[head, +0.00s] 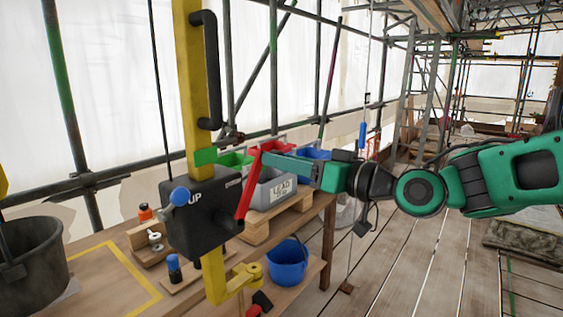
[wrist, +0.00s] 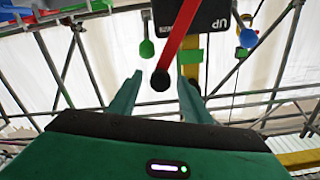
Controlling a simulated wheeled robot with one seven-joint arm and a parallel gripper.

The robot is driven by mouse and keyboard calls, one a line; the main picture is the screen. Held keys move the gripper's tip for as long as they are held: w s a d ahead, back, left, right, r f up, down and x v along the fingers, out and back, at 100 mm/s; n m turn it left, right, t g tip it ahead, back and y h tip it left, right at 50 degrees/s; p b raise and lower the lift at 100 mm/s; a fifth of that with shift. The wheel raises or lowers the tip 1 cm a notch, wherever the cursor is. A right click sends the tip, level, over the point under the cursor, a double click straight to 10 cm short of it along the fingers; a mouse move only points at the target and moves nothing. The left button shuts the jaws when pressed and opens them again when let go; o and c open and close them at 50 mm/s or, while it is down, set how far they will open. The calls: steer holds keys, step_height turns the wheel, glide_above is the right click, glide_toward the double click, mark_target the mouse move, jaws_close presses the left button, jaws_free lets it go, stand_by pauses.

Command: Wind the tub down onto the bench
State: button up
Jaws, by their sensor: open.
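A dark tub (head: 32,262) is at the left edge of the head view, partly cut off; whether it hangs or rests cannot be told. The wooden bench (head: 95,290) has a yellow outline on it. A black winch box (head: 198,228) marked UP sits on a yellow post (head: 192,110). It has a blue-knobbed lever (head: 180,196) on its left and a red crank arm (head: 243,192) on its right. My gripper (head: 272,160) is open at the crank's upper end. In the wrist view the crank's black knob (wrist: 160,81) lies between the fingertips, apart from both.
Grey, red, green and blue bins (head: 274,188) stand on a wooden pallet behind the winch. A blue bucket (head: 288,262) is on a lower shelf. Scaffold poles line the back. The plank floor (head: 400,270) at right is mostly open.

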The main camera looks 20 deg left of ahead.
steer(key=shift+x, duration=1.05)
jaws_close()
